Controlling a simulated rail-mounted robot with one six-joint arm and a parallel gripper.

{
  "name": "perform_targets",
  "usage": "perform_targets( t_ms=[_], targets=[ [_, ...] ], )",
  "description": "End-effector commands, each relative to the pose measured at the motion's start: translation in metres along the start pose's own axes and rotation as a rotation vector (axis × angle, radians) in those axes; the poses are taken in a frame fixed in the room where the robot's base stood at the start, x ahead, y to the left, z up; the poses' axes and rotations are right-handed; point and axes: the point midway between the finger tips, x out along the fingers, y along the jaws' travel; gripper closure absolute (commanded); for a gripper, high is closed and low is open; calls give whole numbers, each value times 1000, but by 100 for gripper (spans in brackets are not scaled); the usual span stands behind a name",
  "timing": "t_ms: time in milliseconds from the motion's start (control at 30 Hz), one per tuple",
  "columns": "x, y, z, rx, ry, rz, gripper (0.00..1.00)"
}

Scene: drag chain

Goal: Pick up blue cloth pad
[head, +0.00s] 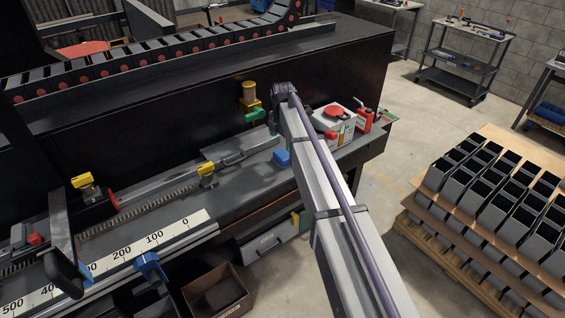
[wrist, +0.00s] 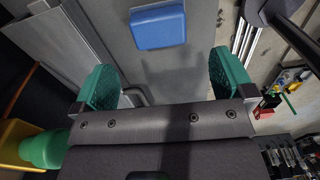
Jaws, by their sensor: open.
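The blue cloth pad (head: 282,158) lies on the grey bench top, just left of my arm in the head view. In the wrist view the blue pad (wrist: 158,26) is a rounded blue block near the top middle, beyond the fingertips. My gripper (wrist: 160,85) has two green textured fingers spread wide apart, with nothing between them. The pad sits ahead of the gap between them, apart from both fingers. In the head view my gripper is mostly hidden by the arm.
A white box with a red lid (head: 335,120) and a red can (head: 365,120) stand right of my arm. A yellow and green fixture (head: 251,103) stands behind the pad. A metal rail (head: 240,152) lies left of it. A cardboard box (head: 215,292) is on the floor.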

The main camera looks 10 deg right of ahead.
Motion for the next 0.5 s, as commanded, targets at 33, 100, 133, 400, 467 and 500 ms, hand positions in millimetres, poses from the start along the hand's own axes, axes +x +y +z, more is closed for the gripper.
perform_targets(
  t_ms=[33,100,133,400,467,500],
  targets=[
    [23,0,0,0,0,0,0],
    [32,0,0,1,0,0,0],
    [34,0,0,1,0,0,0],
    [52,1,0,1,0,0,0],
    [66,1,0,1,0,0,0],
    [75,2,0,1,0,0,0]
  ],
)
